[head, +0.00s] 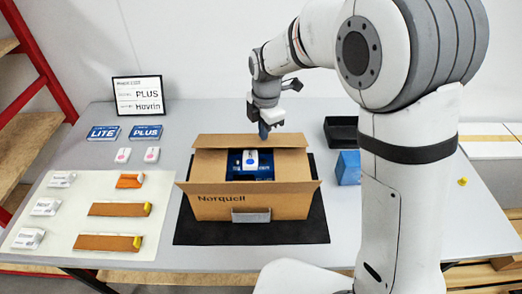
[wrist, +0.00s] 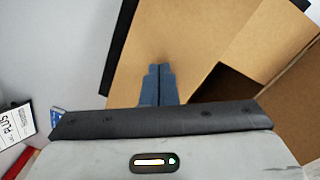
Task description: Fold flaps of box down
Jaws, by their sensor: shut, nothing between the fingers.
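The open cardboard box (head: 250,207), marked "Norquell", stands on a black mat (head: 295,231). Its back flap (head: 220,141) stands up behind the opening, and its front flap (head: 215,187) slopes outward toward the camera. Cardboard panels at left (head: 209,166) and right (head: 291,164) cover the sides of the opening and look like side flaps turned inward. Blue contents with a white item (head: 250,159) show between them. My gripper (head: 264,133) is shut and empty, just above the back flap's top edge. In the wrist view, its blue fingertips (wrist: 158,70) overlap cardboard (wrist: 190,40); contact cannot be told.
A black tray (head: 341,130) and blue box (head: 348,166) are at right.

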